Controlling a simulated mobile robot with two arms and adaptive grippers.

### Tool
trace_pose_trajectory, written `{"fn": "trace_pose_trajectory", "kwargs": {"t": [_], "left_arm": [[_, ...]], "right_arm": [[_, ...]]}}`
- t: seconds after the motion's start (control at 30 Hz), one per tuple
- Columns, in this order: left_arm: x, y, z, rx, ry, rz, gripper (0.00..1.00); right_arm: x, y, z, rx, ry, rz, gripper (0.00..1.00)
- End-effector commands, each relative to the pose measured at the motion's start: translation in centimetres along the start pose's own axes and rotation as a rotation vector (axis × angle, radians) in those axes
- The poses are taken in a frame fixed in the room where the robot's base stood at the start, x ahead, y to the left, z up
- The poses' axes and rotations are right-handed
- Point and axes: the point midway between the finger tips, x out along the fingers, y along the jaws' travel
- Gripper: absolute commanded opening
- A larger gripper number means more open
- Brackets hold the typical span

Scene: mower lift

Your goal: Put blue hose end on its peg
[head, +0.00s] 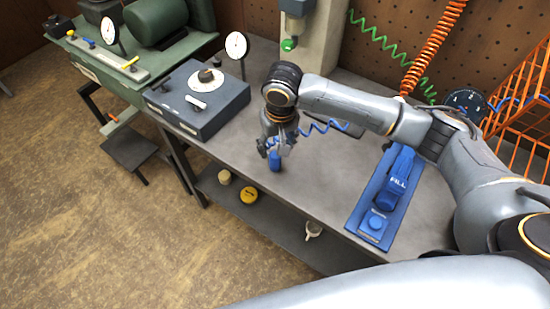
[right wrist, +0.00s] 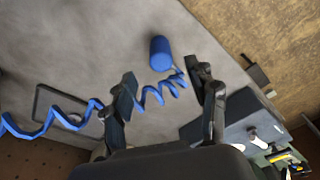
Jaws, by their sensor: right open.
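The blue hose end (head: 275,161) is a small blue cylinder at the front edge area of the grey bench. Its coiled blue hose (head: 325,127) runs off to the right behind my right arm. My right gripper (head: 276,146) points down just above the hose end, with its fingers open. In the right wrist view, the hose end (right wrist: 160,53) lies just beyond and between the open fingertips (right wrist: 165,78), and the coil passes between the fingers. No grip on it shows. I cannot make out the blue hose's peg. My left gripper is not in view.
A grey box with a dial (head: 203,98) stands left on the bench (head: 240,140). A blue FILL unit (head: 398,180) is at the right. A green hose end (head: 289,44) is on the post behind. Orange wire racks (head: 520,110) are at far right.

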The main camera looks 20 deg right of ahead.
Motion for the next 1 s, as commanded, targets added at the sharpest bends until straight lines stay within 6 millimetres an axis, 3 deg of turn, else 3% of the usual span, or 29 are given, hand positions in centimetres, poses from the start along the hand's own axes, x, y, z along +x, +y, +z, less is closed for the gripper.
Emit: {"fn": "trace_pose_trajectory", "kwargs": {"t": [0.23, 0.33, 0.5, 0.77, 0.8, 1.0], "left_arm": [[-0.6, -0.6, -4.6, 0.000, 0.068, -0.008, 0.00], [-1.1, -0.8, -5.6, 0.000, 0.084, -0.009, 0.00], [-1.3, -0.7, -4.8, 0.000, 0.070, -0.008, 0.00], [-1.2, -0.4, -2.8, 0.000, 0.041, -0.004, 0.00], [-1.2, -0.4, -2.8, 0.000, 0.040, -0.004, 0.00], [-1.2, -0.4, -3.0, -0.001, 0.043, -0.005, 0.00]], "right_arm": [[1.8, 0.0, 0.0, 0.000, -0.001, 0.000, 0.58], [3.3, 0.0, 0.0, 0.000, -0.002, 0.002, 0.58], [5.6, -0.1, 0.0, -0.002, 0.000, 0.000, 0.58], [6.2, -0.1, -0.1, -0.003, 0.002, 0.000, 0.58], [6.1, -0.1, -0.1, -0.003, 0.002, 0.000, 0.56], [6.1, -0.1, -0.1, -0.002, 0.002, 0.000, 0.15]]}}
